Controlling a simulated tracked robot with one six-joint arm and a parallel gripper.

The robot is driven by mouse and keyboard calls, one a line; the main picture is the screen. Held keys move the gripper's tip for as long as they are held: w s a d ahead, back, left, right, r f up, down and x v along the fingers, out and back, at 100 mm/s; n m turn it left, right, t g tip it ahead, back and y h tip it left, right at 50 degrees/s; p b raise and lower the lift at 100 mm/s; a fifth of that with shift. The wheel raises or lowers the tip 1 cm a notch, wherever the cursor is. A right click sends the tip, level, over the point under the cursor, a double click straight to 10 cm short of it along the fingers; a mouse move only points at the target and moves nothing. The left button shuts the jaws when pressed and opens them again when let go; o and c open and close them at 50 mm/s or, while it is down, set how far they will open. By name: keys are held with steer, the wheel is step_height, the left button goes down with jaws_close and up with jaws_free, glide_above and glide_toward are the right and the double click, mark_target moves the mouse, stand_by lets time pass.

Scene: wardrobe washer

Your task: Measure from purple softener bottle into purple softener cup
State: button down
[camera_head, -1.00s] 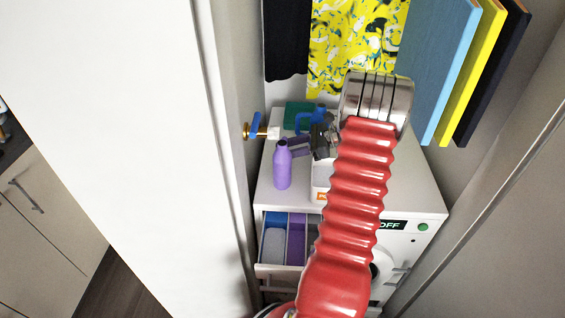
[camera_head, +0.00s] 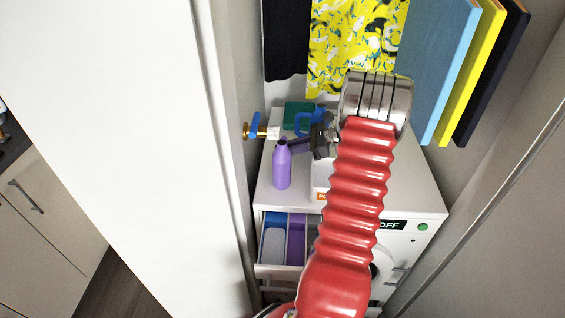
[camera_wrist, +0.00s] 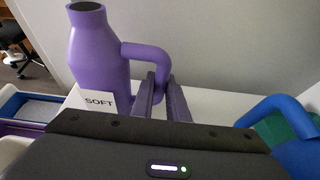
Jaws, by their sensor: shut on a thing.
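The purple softener bottle (camera_head: 282,165) stands upright near the left front edge of the white washer top. Its mouth is open in the wrist view (camera_wrist: 96,45), where a white "SOFT" label shows below it. My gripper (camera_head: 297,146) is to the right of the bottle, with its fingers (camera_wrist: 158,88) shut on the bottle's side handle. I cannot make out a purple softener cup; my red arm hides part of the washer top and front.
An open drawer with a blue compartment (camera_head: 274,228) and a purple compartment (camera_head: 297,235) is below the bottle. A blue-handled tap (camera_head: 256,130) projects at left. A green box (camera_head: 300,112) and blue handled object (camera_wrist: 278,115) are behind. Coloured panels hang at right.

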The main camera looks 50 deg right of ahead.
mark_target(284, 137)
steer(key=shift+r, duration=2.45)
steer(key=shift+f, duration=2.5)
steer(key=shift+a+r, duration=0.1)
steer(key=shift+a, duration=0.15)
